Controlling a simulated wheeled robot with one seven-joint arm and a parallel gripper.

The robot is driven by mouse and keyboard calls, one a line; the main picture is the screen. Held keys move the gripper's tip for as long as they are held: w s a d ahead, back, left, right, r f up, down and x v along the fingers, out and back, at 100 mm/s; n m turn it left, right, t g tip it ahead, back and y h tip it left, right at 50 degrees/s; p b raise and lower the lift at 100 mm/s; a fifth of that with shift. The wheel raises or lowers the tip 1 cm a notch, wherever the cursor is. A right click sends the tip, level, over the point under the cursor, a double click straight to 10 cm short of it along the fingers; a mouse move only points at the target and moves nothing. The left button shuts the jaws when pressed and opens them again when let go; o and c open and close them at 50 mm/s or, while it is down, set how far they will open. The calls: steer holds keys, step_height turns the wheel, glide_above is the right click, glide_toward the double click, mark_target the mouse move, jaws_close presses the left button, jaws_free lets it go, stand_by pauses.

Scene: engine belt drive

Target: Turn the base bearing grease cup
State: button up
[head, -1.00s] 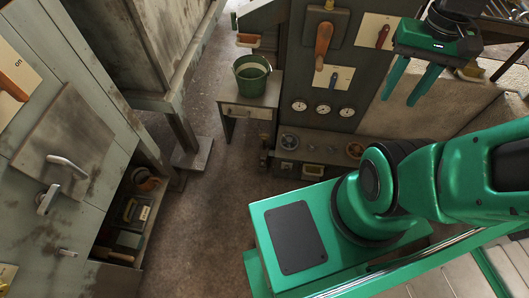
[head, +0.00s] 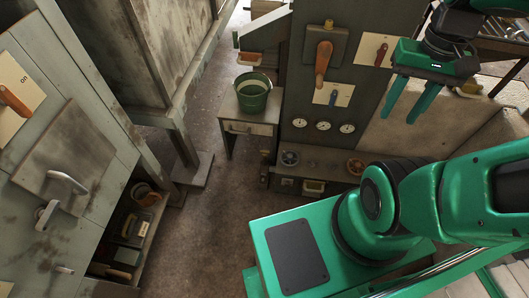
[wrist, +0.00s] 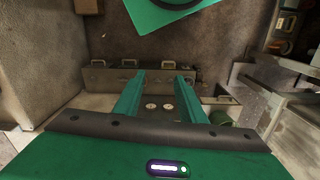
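My gripper (head: 397,120) hangs at the upper right of the head view, fingers apart and nothing between them. In the wrist view the green fingers (wrist: 162,76) are also spread and empty. A small brass-yellow piece (head: 469,89) sits on the pale block just right of my gripper, apart from the fingers. It may be the grease cup, but it is too small and partly covered to be sure. A brass knob (head: 328,24) also tops the dark panel. In the wrist view no grease cup can be told for certain.
The dark panel (head: 300,90) carries an orange-handled lever (head: 323,60) and several gauges. A pale masonry block (head: 415,135) stands below my gripper. A green bucket (head: 253,95) stands on a small table. A grey cabinet (head: 70,150) lines the left. The floor between (head: 205,235) is clear.

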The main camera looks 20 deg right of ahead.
steer(key=shift+s+r, duration=0.15)
steer(key=shift+s, duration=0.1)
steer(key=shift+c, duration=0.7)
steer(key=n, duration=1.9)
glide_above(265, 150)
step_height(265, 150, down, 54)
step_height(265, 150, down, 10)
steer(key=shift+f, duration=0.2)
